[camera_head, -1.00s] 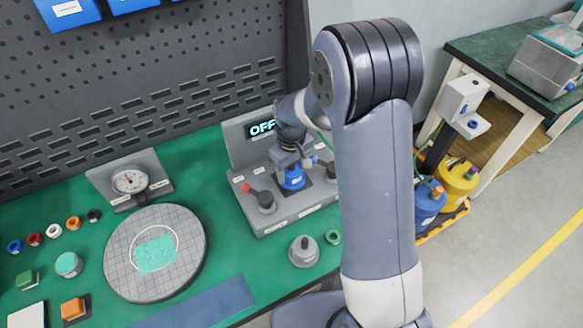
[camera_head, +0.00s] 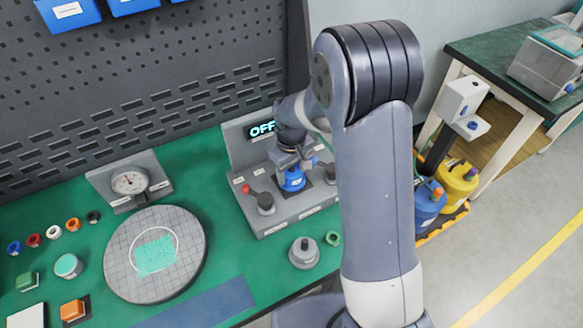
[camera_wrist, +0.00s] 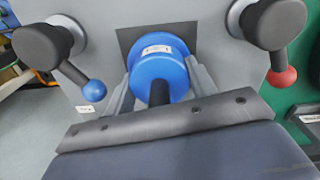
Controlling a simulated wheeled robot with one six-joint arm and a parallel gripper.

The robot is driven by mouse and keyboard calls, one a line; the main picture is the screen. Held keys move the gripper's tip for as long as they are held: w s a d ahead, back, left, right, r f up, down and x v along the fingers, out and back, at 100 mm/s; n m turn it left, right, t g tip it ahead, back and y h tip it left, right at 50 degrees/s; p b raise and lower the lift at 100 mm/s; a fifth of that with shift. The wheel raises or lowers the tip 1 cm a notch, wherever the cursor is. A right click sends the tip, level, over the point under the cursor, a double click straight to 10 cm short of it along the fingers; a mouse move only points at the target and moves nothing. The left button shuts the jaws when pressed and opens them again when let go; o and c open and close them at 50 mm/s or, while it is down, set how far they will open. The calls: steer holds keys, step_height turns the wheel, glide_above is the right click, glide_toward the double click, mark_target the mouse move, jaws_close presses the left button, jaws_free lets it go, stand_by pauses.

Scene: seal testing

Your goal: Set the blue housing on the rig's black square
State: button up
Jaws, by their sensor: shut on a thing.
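The blue housing (camera_head: 292,180) is a round blue body with a white label, and it also shows in the wrist view (camera_wrist: 158,72). My gripper (camera_head: 289,163) is shut on it from above, with one finger on each side. The housing is over the rig's black square (camera_wrist: 130,36), which shows around it in the wrist view. I cannot tell for sure whether its base touches the square. The grey rig (camera_head: 290,217) has a display that reads OFF (camera_head: 262,129).
A red-knobbed lever (camera_head: 264,199) and a blue-knobbed lever (camera_wrist: 85,80) flank the housing closely. A round gridded plate (camera_head: 190,270) lies to the left.

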steer(key=shift+f, duration=1)
steer(key=o, duration=1.5)
steer(key=shift+r, duration=0.1)
steer(key=shift+r+p, duration=0.75)
steer(key=shift+r, duration=0.45)
steer(key=shift+s+d+r+p, duration=0.1)
steer(key=shift+s+r+p, duration=0.1)
steer(key=shift+r+p, duration=0.35)
steer(key=shift+w+r+p, duration=0.15)
steer(key=shift+r+p, duration=0.3)
steer(key=shift+r, duration=0.45)
steer(key=shift+r, duration=0.1)
